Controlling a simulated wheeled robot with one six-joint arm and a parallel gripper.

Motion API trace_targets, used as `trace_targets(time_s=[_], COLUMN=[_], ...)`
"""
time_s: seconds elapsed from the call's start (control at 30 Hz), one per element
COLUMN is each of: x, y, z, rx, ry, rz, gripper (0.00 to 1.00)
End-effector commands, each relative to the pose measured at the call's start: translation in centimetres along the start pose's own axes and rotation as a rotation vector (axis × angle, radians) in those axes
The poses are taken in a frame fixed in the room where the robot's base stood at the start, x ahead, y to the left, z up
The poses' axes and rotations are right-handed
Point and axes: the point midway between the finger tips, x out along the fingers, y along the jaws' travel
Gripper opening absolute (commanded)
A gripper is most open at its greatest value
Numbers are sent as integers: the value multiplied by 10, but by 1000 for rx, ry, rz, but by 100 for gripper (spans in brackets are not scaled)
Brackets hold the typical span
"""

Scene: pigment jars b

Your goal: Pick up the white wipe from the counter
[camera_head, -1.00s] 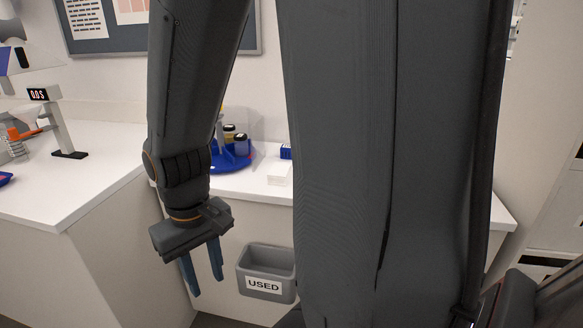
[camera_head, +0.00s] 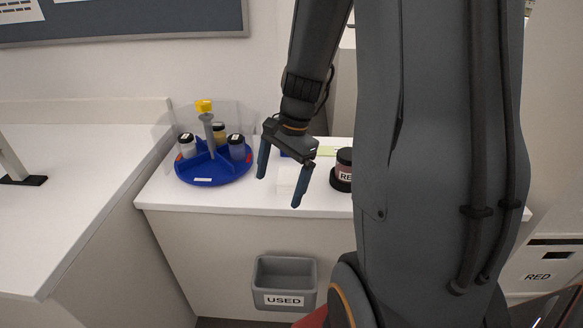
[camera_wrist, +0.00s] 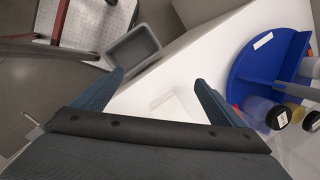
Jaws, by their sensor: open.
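My gripper (camera_head: 279,192) is open and empty, fingers pointing down, in front of the white item in the picture. In the wrist view, my gripper (camera_wrist: 159,78) has its two fingers wide apart.
A blue round carousel (camera_head: 212,172) with several jars stands left of my gripper. A dark-lidded jar (camera_head: 344,172) with a partly hidden label stands to the right. A grey bin (camera_head: 285,283) labelled USED hangs below the counter's front edge. Another white counter (camera_head: 75,190) lies left.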

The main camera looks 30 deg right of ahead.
Motion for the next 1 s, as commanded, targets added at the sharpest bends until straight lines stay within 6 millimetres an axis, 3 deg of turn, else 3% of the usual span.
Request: trace_targets(time_s=[0.03,0.1,0.2,0.3,0.43,1.0], x=[-16,-27,-38,-43,-37,24], y=[-4,-10,-16,-19,-22,-36], z=[-22,-48,-77,-93,-100,-89], rx=[184,406,641,779,837,830], ry=[-22,-54,-92,-120,-132,-130], rz=[-30,-68,-110,-133,-142,-140], gripper=[92,92,92,92,92,92])
